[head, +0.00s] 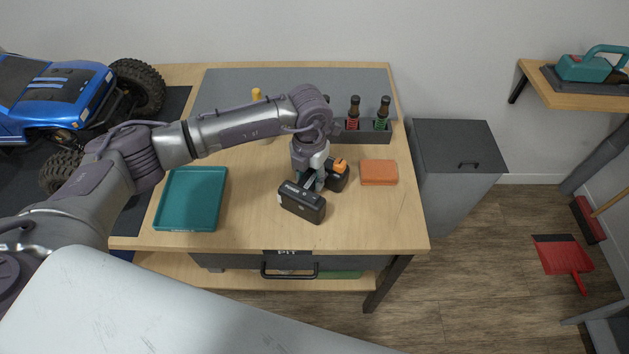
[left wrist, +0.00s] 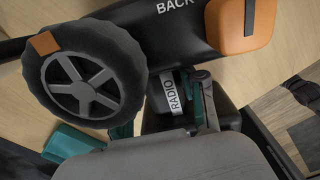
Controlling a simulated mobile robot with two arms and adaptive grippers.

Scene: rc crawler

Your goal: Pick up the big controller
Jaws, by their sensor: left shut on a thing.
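The big controller (head: 302,203) is black with orange parts and shows just below my left gripper (head: 312,181) in the head view, over the front right of the workbench. In the left wrist view the controller (left wrist: 180,22) shows a spoked, tyre-like wheel, the word BACK on its body and an orange end. My left gripper (left wrist: 168,108) is shut on it, with teal fingers on both sides of the part labelled RADIO. The gripper hides part of it in the head view. I cannot tell whether it touches the bench. My right gripper is not in view.
On the workbench (head: 255,215) are an empty teal tray (head: 190,198), an orange box (head: 378,172) and a dark rack (head: 365,136) with bottles. A blue truck (head: 50,95) stands at the left. A grey bin (head: 455,150) stands to the right of the bench.

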